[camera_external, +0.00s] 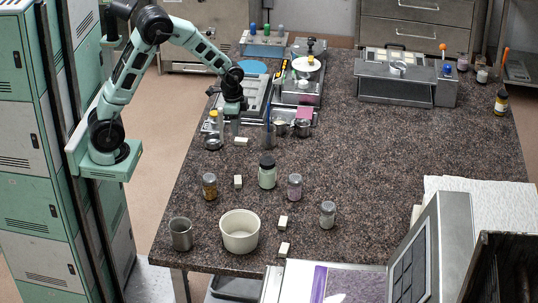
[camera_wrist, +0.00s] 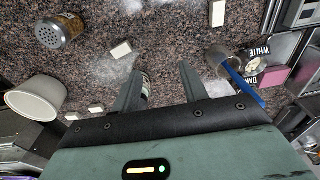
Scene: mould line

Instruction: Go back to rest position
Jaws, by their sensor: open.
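My gripper (camera_external: 233,122) hangs over the far left part of the speckled table (camera_external: 350,150), beside a small white block (camera_external: 241,140). In the wrist view my gripper (camera_wrist: 160,80) has its two fingers spread apart, with no object clamped between them. A jar partly shows next to the left finger; most of it is hidden. My arm reaches out to the right from its column, bent at the elbow.
Near my gripper are a metal bowl (camera_external: 213,143), small cups (camera_external: 281,128) and a blue stick (camera_wrist: 243,88). Jars (camera_external: 267,172), more white blocks and a white pot (camera_external: 239,232) stand nearer. The table's right middle is clear.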

